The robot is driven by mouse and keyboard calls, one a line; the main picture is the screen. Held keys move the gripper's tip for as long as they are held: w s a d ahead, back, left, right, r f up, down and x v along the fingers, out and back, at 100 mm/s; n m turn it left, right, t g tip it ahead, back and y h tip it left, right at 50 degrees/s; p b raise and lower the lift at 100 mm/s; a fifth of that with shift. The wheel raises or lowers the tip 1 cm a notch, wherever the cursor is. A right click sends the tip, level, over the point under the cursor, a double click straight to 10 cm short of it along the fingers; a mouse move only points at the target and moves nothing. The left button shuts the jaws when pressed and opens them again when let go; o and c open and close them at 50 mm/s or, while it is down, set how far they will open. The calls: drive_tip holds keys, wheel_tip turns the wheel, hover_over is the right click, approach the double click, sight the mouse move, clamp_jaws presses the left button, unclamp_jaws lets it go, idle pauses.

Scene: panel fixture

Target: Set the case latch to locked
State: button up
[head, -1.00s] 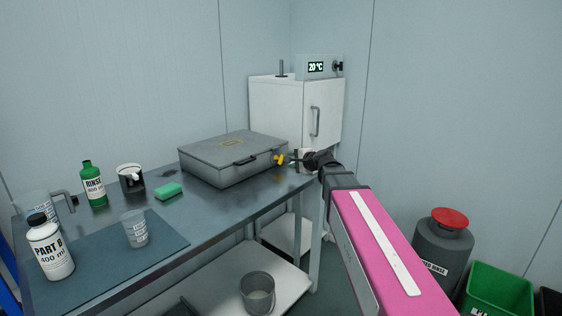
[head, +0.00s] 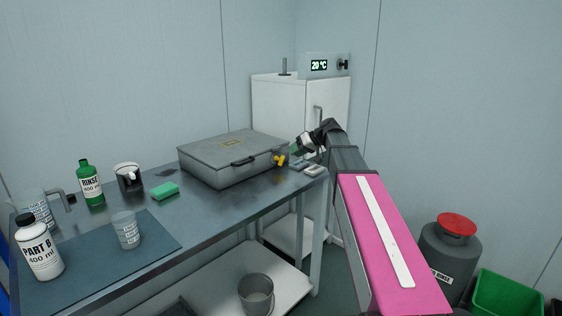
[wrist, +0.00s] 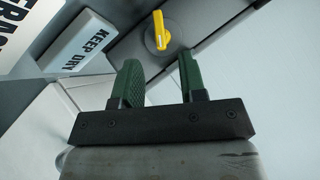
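The grey metal case (head: 225,165) lies closed on the workbench, its black handle on the front. The case latch (head: 280,160) is a small yellow knob at the case's right end. In the wrist view the yellow latch (wrist: 161,30) sits on a round grey base, just beyond and between my fingertips. My gripper (head: 300,147) is above and right of the latch, apart from it. Its two green fingers (wrist: 158,65) are spread with nothing between them. I cannot tell which setting the latch is in.
A "KEEP DRY" label (wrist: 88,40) shows beside the latch. A small pale object (head: 314,170) lies at the bench's right end. The white cabinet (head: 280,105) stands behind. Bottles, cups and a green sponge (head: 165,191) are on the bench's left.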

sight(282, 162)
drive_tip(key=x, duration=0.8)
clamp_jaws()
